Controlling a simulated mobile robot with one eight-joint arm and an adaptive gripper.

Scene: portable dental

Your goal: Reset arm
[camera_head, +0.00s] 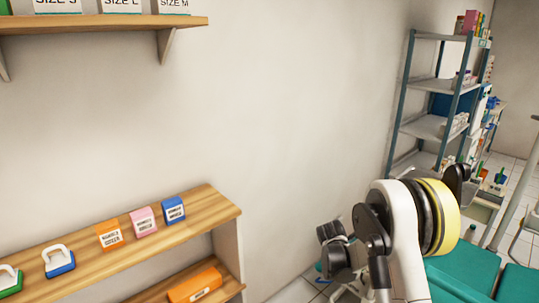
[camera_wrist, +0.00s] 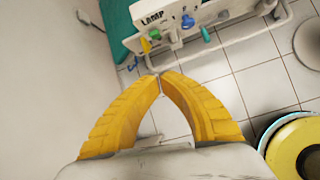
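My gripper (camera_wrist: 159,77) shows in the wrist view with two yellow ribbed fingers. Their tips meet and I see nothing held between them. In the head view my arm (camera_head: 405,235) is folded at the lower right, in front of the wall and the teal chair. My gripper's fingers cannot be made out in that view.
A wooden shelf unit (camera_head: 228,216) with small boxes stands at the lower left. A wall shelf (camera_head: 130,22) with size-marked boxes hangs above it. A metal rack (camera_head: 425,85) stands at the back right. A teal chair (camera_head: 465,267) is beside my arm.

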